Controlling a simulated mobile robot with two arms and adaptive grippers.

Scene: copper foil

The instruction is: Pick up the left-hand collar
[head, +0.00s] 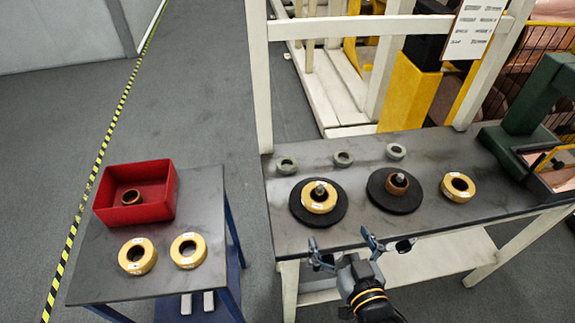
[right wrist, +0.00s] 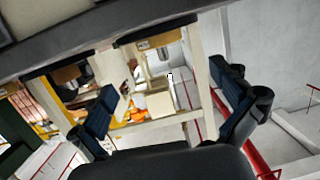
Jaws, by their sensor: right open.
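Three small grey ring-shaped collars stand in a row along the back of the dark-topped bench (head: 440,214) in the head view. The left-hand collar (head: 286,165) is behind the left black disc (head: 335,212). The middle collar (head: 343,158) and right collar (head: 396,151) stand to its right. My right gripper (head: 343,244) is open and empty at the bench's front edge, well in front of the left-hand collar and right of it. Its spread fingers also show in the right wrist view (right wrist: 170,108), with nothing between them. I see no collar clearly there. My left gripper is not in view.
Two black discs with spindles stand between my right gripper and the collars; the left carries a gold roll (head: 318,201), the right disc (head: 394,200) a brown ring. Another gold roll (head: 458,187) is right. A side table holds a red bin (head: 160,208) and two gold rolls.

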